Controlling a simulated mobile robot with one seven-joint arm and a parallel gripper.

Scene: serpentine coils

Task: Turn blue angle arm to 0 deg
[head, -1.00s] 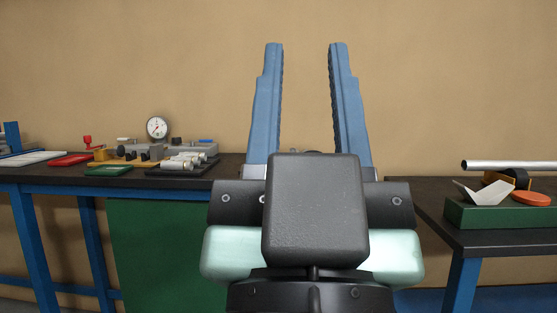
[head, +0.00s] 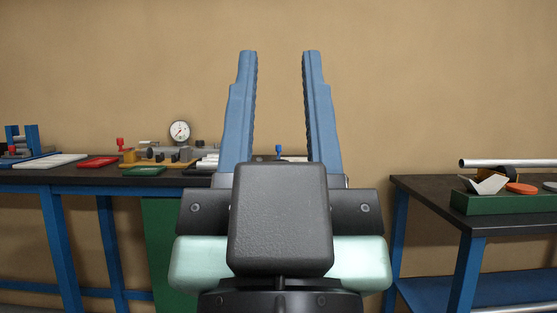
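My gripper (head: 279,54) points up in the middle of the head view. Its two long blue fingers are wide apart with nothing between their tips. I cannot make out a blue angle arm for certain. A device with blue uprights (head: 32,137) stands at the far left of the left bench, cut by the picture edge. A small blue knob or handle (head: 278,149) shows behind and between my fingers, apart from them. What it sits on is mostly hidden by my gripper.
The left bench (head: 100,179) holds a white plate (head: 50,160), red tray (head: 98,162), green tray (head: 144,171) and dial gauge (head: 180,131). The right bench (head: 415,186) holds a metal tube (head: 510,163) and a green box (head: 500,203) with an orange disc (head: 521,188). A gap separates the benches.

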